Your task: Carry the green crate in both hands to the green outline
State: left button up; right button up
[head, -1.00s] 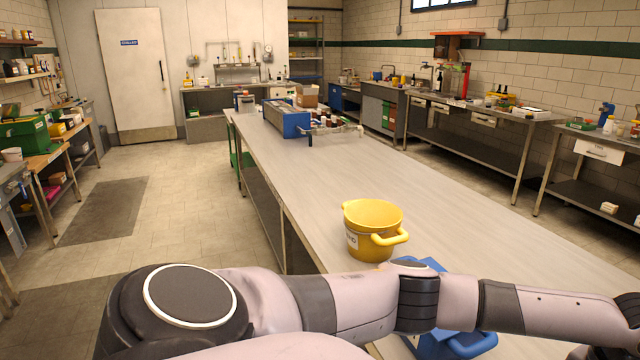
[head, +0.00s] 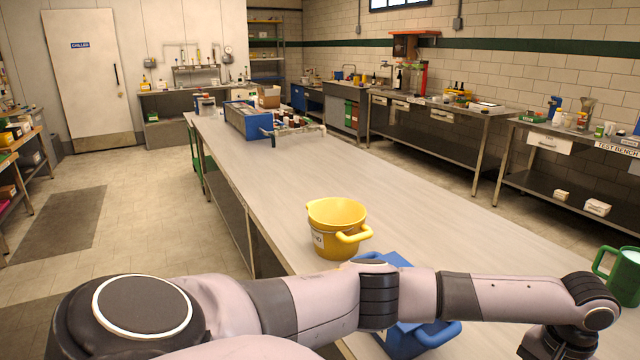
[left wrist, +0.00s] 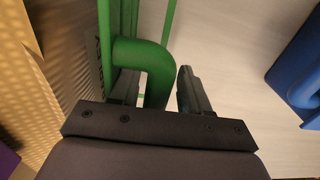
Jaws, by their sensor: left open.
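In the left wrist view a green object (left wrist: 118,25), seemingly the green crate, has a bent green handle (left wrist: 155,62) on its side. My left gripper (left wrist: 157,88) is open, with one finger on either side of this handle. Only part of the green object shows, and whether the fingers touch the handle is unclear. A thin green line (left wrist: 169,22) lies on the pale surface beside it, perhaps part of the green outline. In the head view my left arm reaches across the front to the lower right, its fingertips out of frame. My right gripper is not in view.
On the long steel table (head: 270,190) stand a yellow pot (head: 336,228), a blue handled container (head: 400,335) partly behind my arm, and a blue box (head: 248,120) farther back. A green-handled vessel (head: 603,262) is at the right edge. The table's middle is clear.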

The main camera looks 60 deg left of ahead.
pick_arm(q)
jog(key=shift+r, duration=0.1)
jog(key=shift+r, duration=3.65)
jog(key=shift+a, duration=0.1)
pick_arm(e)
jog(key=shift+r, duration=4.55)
pick_arm(q)
notch_tip(320, 180, up, 12)
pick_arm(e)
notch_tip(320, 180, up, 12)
